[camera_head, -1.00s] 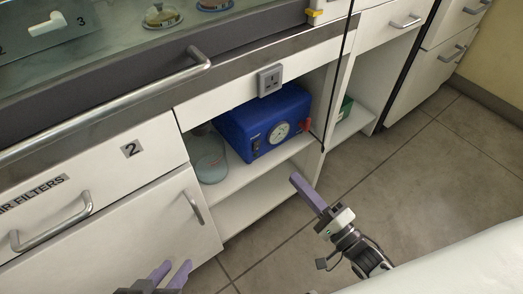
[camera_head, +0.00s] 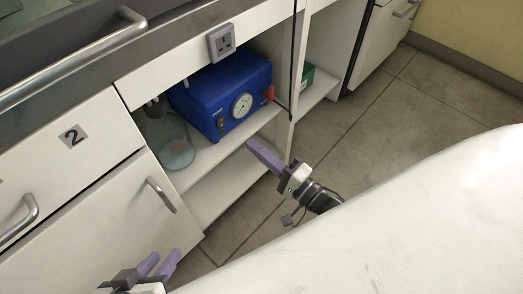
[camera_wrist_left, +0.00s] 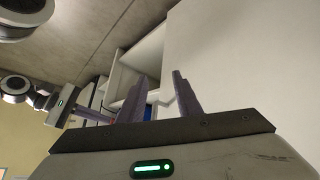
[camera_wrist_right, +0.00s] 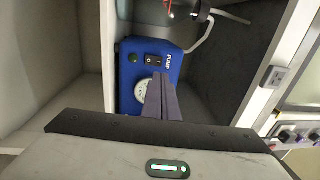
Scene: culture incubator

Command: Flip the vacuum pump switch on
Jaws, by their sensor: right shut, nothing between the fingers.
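The blue vacuum pump (camera_head: 205,90) sits on the shelf of the open cabinet bay, with a round gauge (camera_head: 241,106) on its front. A small black rocker switch (camera_head: 219,122) is left of the gauge. The right wrist view shows the pump (camera_wrist_right: 127,90) and the switch (camera_wrist_right: 152,60) more closely; I cannot tell its position. My right gripper (camera_head: 250,146) is shut and empty, in front of the bay and apart from the pump; its fingers (camera_wrist_right: 159,90) overlap part of the pump in the wrist view. My left gripper (camera_head: 160,258) is open and empty, low before the cabinet door.
A glass flask (camera_head: 175,152) stands left of the pump on the shelf. A wall socket (camera_head: 221,42) is on the panel above. A cabinet post (camera_head: 284,130) bounds the bay at right, with a green box (camera_head: 308,76) beyond. The lower shelf (camera_head: 225,190) is empty.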

